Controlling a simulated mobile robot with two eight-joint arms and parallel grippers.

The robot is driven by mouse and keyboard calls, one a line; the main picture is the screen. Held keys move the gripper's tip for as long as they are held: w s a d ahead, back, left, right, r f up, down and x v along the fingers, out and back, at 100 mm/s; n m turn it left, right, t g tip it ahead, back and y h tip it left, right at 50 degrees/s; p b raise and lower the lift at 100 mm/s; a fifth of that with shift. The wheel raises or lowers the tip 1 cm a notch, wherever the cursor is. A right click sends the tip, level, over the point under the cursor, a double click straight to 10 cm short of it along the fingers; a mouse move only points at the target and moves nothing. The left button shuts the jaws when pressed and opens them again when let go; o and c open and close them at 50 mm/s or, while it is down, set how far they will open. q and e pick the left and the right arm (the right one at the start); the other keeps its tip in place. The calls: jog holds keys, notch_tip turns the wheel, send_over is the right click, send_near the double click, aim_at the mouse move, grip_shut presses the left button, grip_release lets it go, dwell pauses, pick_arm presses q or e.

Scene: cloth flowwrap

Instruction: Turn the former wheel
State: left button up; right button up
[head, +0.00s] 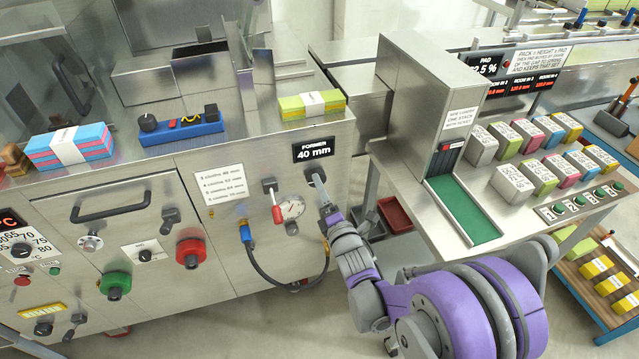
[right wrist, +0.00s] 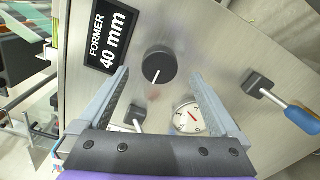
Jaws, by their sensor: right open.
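The former wheel is a round black knob with a white pointer line on the steel panel. It shows in the head view (head: 316,174) just below the sign "FORMER 40 mm" (head: 313,149), and in the right wrist view (right wrist: 160,67) beside that sign (right wrist: 108,38). My right gripper (head: 323,199) is in front of the panel, close to the knob. In the right wrist view its two fingers (right wrist: 158,76) are spread wide, with the knob between and just beyond their tips. Nothing is held, and I see no contact. My left gripper is not in view.
A pressure gauge (head: 291,208) and a red-handled lever (head: 277,206) sit left of my right gripper. A blue-handled valve (head: 246,231) with a black hose hangs lower. A steel table with a green belt (head: 465,212) stands to the right. A red tray (head: 396,213) lies behind my arm.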

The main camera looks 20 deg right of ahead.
jog(key=s, duration=0.6)
jog(key=shift+s+d, duration=0.15)
jog(key=shift+s, duration=0.2)
jog(key=s+f+m+g, duration=0.2)
jog(key=s+m+g, duration=0.5)
jog(key=s+m, duration=0.55)
jog(key=s+f+m+g, duration=0.3)
jog(key=s+m+g, duration=0.3)
jog(key=s+m, duration=0.65)
pick_arm(q)
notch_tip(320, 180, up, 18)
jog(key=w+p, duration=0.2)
jog(key=p, duration=1.4)
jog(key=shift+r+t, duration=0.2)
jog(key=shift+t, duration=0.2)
pick_arm(e)
notch_tip(320, 180, up, 18)
jog(key=n, duration=0.2)
jog(key=shift+n+h, duration=0.3)
jog(key=shift+n, duration=0.1)
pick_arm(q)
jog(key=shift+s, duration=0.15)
pick_arm(e)
jog(key=shift+f, duration=0.1)
